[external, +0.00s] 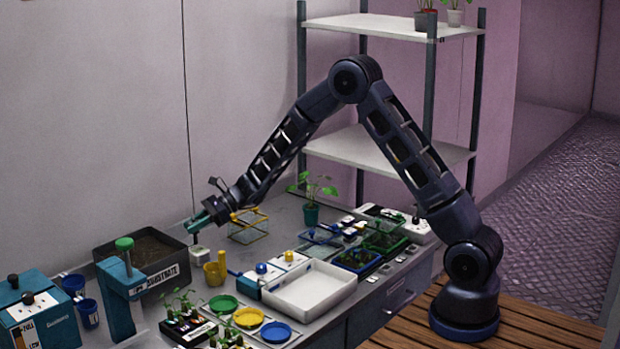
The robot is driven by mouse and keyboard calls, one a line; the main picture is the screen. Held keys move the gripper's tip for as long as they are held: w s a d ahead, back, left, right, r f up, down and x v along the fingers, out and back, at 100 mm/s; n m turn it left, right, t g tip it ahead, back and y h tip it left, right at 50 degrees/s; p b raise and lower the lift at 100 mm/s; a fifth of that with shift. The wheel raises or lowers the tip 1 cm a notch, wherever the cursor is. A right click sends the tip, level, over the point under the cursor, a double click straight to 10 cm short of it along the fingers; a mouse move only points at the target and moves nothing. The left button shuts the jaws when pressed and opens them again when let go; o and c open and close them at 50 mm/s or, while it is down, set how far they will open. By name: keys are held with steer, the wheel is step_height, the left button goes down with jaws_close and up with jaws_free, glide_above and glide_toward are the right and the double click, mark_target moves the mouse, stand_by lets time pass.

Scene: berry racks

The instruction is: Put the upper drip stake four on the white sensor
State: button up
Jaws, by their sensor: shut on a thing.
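My gripper (203,222) is at the left end of my arm, low over the back of the bench by the wall. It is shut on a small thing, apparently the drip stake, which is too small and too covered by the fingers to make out. A small white block (200,256), which looks like the white sensor, stands on the bench just below my gripper. I cannot tell whether the held thing touches it.
A dark substrate box (167,274) stands left of the white block. A yellow cup (215,272) is in front of it, and a yellow wire frame (248,226) is to the right. A white tray (309,309) and coloured dishes (248,318) lie nearer the front.

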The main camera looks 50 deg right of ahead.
steer(key=shift+f, duration=0.7)
steer(key=shift+f, duration=0.15)
steer(key=o, duration=1)
steer(key=shift+c, duration=0.2)
